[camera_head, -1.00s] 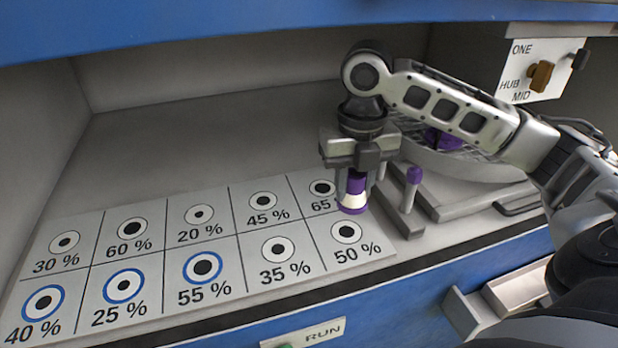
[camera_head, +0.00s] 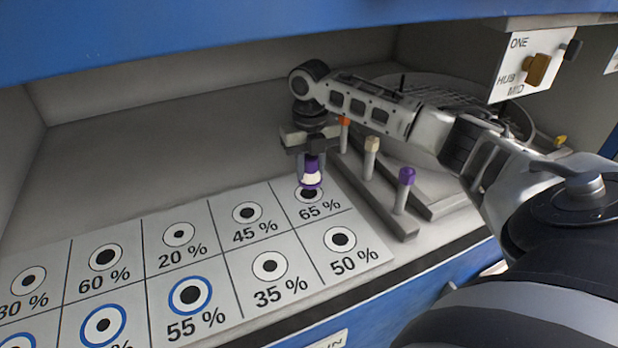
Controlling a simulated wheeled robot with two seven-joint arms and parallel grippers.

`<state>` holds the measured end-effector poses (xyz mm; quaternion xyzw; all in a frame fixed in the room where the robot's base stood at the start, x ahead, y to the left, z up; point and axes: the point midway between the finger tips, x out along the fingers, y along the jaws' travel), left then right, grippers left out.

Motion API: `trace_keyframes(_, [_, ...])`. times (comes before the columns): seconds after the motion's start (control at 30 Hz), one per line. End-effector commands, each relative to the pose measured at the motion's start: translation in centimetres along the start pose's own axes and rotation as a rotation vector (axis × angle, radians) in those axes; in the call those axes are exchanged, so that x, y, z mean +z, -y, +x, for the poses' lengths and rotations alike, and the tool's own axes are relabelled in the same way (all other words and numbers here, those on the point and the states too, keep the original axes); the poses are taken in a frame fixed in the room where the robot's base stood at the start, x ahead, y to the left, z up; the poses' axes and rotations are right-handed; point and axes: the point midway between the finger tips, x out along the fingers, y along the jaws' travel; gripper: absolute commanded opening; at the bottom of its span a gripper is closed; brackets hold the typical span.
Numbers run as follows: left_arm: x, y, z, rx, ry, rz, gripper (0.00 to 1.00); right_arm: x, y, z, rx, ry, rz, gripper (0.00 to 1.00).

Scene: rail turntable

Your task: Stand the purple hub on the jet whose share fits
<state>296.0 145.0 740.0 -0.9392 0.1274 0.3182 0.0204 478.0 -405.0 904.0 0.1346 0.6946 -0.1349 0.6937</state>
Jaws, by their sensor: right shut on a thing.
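My right gripper (camera_head: 311,158) is shut on the purple hub (camera_head: 311,179), a small upright piece with a white band. It is over the 65 % jet (camera_head: 309,194), covering part of its ring; whether it touches the board I cannot tell. The jets are dark-centred rings on a white board (camera_head: 215,240), each labelled with a share. The 45 % jet (camera_head: 247,213), 50 % jet (camera_head: 340,239) and 35 % jet (camera_head: 270,267) lie nearby. The 55 % jet (camera_head: 190,295) has a blue ring. My left gripper is out of view.
A grey rail right of the board carries posts with orange (camera_head: 344,121), cream (camera_head: 372,145) and purple (camera_head: 407,176) tops. The round turntable (camera_head: 455,88) stands behind my right arm. A sign with a brown knob (camera_head: 537,69) hangs upper right. The counter behind the board is clear.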

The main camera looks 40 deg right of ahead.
Motion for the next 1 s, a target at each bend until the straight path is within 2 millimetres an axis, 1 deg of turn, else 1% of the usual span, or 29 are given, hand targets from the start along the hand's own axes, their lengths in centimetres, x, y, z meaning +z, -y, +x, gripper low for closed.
trace_keyframes(0.03, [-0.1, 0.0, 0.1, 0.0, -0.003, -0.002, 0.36, 0.5, 0.0, 0.4, 0.004, 0.002, 0.002, 0.0])
trace_keyframes(0.27, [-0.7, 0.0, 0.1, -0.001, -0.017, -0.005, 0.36, 1.4, 0.3, 1.7, 0.002, 0.002, 0.001, 0.0])
trace_keyframes(0.4, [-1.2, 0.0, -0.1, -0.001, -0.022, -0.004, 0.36, 1.3, 0.3, 3.6, 0.001, -0.001, 0.001, 0.0])
trace_keyframes(0.5, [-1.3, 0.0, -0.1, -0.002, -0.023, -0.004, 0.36, 1.4, 0.3, 4.5, 0.001, 0.001, 0.001, 0.0])
trace_keyframes(0.83, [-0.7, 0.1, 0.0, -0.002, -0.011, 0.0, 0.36, 1.4, 0.3, 4.9, 0.002, 0.003, 0.001, 0.0])
trace_keyframes(0.87, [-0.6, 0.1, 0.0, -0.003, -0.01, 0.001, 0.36, 1.4, 0.3, 5.0, 0.002, 0.001, 0.001, 0.35])
trace_keyframes(0.9, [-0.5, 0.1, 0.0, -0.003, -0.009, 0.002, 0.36, 1.4, 0.3, 4.9, 0.002, 0.002, 0.001, 0.46])
trace_keyframes(0.93, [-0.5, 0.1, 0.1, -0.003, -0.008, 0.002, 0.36, 1.3, 0.3, 4.9, 0.002, 0.001, 0.001, 0.51])
trace_keyframes(1.0, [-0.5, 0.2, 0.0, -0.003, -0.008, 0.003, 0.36, 1.3, 0.3, 4.9, 0.001, 0.001, 0.001, 0.51])
